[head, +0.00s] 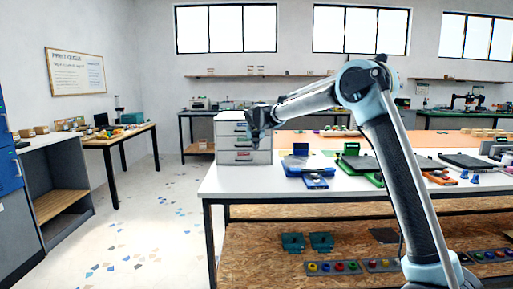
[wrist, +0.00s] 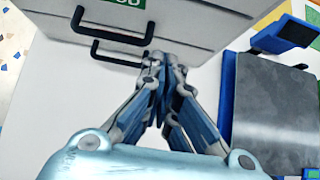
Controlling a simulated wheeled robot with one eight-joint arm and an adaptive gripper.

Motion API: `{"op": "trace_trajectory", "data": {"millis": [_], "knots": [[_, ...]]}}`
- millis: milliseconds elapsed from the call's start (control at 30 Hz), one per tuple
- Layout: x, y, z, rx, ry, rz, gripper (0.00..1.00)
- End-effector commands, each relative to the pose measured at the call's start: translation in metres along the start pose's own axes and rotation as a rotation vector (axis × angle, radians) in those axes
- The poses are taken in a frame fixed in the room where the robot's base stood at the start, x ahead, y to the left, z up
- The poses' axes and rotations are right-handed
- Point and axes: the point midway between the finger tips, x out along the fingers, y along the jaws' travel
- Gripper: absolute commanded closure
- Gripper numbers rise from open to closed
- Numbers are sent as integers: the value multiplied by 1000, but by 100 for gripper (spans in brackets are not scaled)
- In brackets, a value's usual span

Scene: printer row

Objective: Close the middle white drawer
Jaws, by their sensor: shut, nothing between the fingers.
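The white drawer unit (head: 231,157) stands at the left end of the white table, its stacked drawers facing me with dark handles. My gripper (head: 257,140) hangs in front of its right part and hides some of the drawer fronts. In the wrist view, the white drawer fronts (wrist: 190,22) fill the top, with two black handles (wrist: 112,57) and part of a green label (wrist: 122,3). My shut, empty gripper (wrist: 160,65) points at the fronts, right of the handles. Whether the fingertips touch is unclear. How far the middle drawer stands out cannot be told.
A blue and grey 3D printer (head: 312,170) stands right of the unit; its grey plate (wrist: 275,110) is close on the right in the wrist view. More printers stand farther right on the white table (head: 240,185). The floor left of the table is clear.

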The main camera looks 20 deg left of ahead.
Motion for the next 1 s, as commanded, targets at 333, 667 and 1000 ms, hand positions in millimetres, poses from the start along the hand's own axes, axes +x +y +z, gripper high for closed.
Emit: {"op": "trace_trajectory", "data": {"millis": [333,667,1000], "knots": [[-62,-5,0,4,3,-3,100],[-87,-5,0,4,2,-4,100],[-104,-66,-9,188,32,-45,100]]}}
